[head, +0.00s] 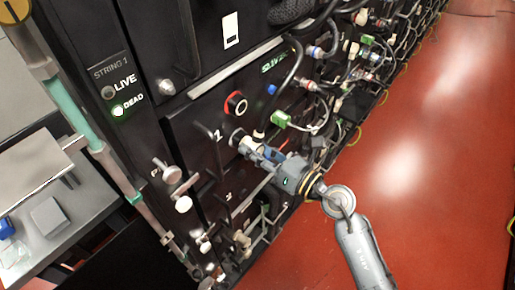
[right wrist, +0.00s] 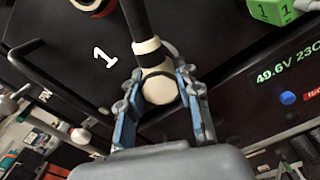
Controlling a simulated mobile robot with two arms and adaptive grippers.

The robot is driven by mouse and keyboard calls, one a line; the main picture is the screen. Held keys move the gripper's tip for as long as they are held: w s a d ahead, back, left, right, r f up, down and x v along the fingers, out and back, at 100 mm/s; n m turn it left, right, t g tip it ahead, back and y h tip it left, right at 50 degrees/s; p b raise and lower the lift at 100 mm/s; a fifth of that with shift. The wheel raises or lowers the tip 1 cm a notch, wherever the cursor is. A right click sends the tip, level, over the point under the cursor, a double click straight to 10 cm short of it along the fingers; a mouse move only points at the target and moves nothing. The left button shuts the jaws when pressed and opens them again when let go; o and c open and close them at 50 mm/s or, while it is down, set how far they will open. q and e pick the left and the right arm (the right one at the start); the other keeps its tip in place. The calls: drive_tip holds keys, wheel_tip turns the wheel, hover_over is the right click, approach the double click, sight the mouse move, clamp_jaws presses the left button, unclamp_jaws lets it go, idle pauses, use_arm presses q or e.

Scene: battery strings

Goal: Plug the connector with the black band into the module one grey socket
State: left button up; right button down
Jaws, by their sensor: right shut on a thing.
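My right gripper (head: 262,154) is at the front of the module marked 1 (head: 203,128). In the right wrist view its blue fingers (right wrist: 159,76) are shut on a cream connector with a black band (right wrist: 158,88). A thick black cable runs up from the connector. In the head view the connector (head: 248,145) shows just past the fingertips, close to a round dark-rimmed fitting (head: 237,136) on the module face. I cannot tell whether they touch, or whether this fitting is the grey socket. My left gripper is not in view.
A red-ringed round fitting (head: 236,104) sits above on the module face. A green block (head: 281,119) and several cables are to the right. A black handle (head: 205,163) stands out at the left. The red floor (head: 430,130) is clear.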

drive_tip(key=shift+r, duration=0.1)
drive_tip(key=c, duration=1.3)
unclamp_jaws()
drive_tip(key=o, duration=0.4)
drive_tip(key=shift+a, duration=0.1)
drive_tip(key=shift+o, duration=0.3)
drive_tip(key=shift+w+a, duration=0.1)
